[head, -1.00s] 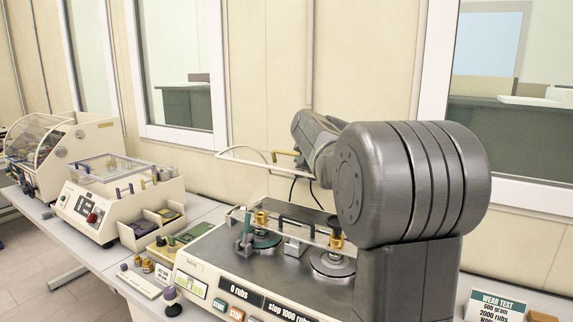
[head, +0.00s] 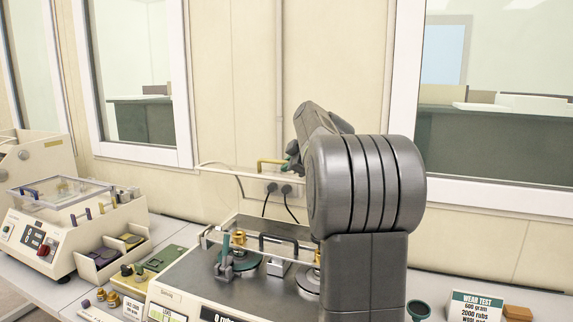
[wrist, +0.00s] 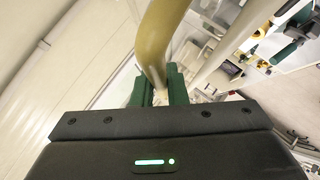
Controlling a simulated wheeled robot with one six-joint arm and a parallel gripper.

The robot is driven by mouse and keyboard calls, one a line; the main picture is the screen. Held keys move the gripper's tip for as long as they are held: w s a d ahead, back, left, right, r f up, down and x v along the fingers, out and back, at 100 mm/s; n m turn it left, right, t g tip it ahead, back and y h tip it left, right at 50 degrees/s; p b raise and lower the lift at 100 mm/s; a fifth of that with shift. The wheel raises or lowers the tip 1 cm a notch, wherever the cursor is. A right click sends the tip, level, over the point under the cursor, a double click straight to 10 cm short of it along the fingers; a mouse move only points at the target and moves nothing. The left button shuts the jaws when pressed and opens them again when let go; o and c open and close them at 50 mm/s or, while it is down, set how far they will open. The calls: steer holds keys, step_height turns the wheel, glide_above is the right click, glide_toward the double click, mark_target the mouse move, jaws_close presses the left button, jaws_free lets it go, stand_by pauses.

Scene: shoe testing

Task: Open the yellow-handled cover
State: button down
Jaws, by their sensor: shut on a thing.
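The yellow handle (head: 271,161) of the clear cover (head: 222,166) is at the back of the rubbing machine (head: 180,292). The cover is raised, its pale rim standing well above the machine's dark deck. My gripper (head: 292,158) is at the right end of the handle, partly hidden by my arm. In the wrist view, the green fingers of my gripper (wrist: 158,84) are shut on the yellow handle (wrist: 160,38), which runs up out of the picture. The right part of the cover is hidden behind my arm.
Brass weights and a green-topped fixture (head: 225,262) stand on the deck under the cover. A cream tester (head: 70,235) and a parts tray (head: 112,262) are at left. A wear test sign (head: 476,306) stands at right. The wall is close behind the cover.

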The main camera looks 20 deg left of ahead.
steer(key=shift+f, duration=0.1)
steer(key=c, duration=1.5)
jaws_free()
steer(key=shift+o, duration=0.2)
steer(key=b+v, duration=0.3)
steer(key=v, duration=1.1)
steer(key=shift+a, duration=0.15)
